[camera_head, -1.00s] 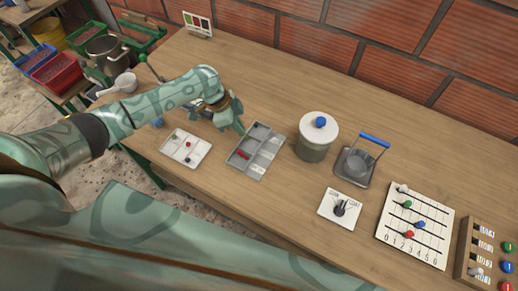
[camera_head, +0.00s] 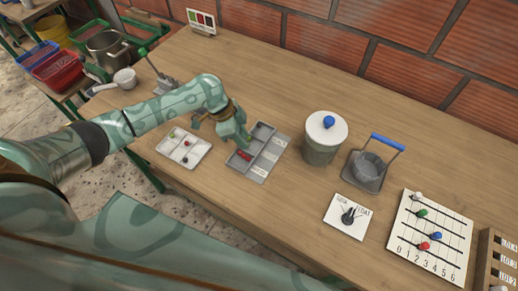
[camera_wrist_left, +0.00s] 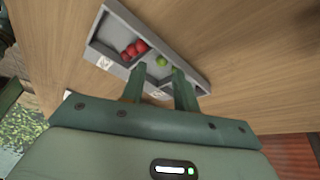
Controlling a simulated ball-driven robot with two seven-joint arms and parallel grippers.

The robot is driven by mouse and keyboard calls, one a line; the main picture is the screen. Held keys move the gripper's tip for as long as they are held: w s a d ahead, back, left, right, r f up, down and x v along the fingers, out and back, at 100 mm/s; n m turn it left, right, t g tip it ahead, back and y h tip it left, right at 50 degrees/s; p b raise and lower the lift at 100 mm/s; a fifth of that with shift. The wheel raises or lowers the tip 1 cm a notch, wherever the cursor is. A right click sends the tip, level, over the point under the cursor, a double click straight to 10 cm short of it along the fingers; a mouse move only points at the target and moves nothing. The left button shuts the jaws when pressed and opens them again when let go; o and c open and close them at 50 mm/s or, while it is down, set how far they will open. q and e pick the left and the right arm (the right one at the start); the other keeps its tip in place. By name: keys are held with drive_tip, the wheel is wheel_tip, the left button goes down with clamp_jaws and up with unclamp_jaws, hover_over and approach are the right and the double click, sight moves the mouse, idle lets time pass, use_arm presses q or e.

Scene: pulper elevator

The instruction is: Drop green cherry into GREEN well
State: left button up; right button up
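The grey sorting tray (camera_head: 262,169) has several wells and pale labels along one side. Red cherries (camera_head: 244,155) lie in one well and also show in the left wrist view (camera_wrist_left: 135,49). My left gripper (camera_head: 246,139) is over the tray. In the left wrist view its two fingers (camera_wrist_left: 158,74) are apart. A green cherry (camera_wrist_left: 162,62) shows just beyond and between the fingertips, seemingly in the middle well; I cannot tell whether it touches a finger. The label wording is too small to read. My right gripper is not in view.
A white divided tray (camera_head: 198,154) with a few cherries is left of the sorting tray.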

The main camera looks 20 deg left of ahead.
use_arm(q)
drive_tip(key=p+v, duration=0.4)
drive_tip(key=v, duration=1.2)
drive_tip(key=shift+p, duration=0.35)
drive_tip(key=shift+a+r, duration=0.1)
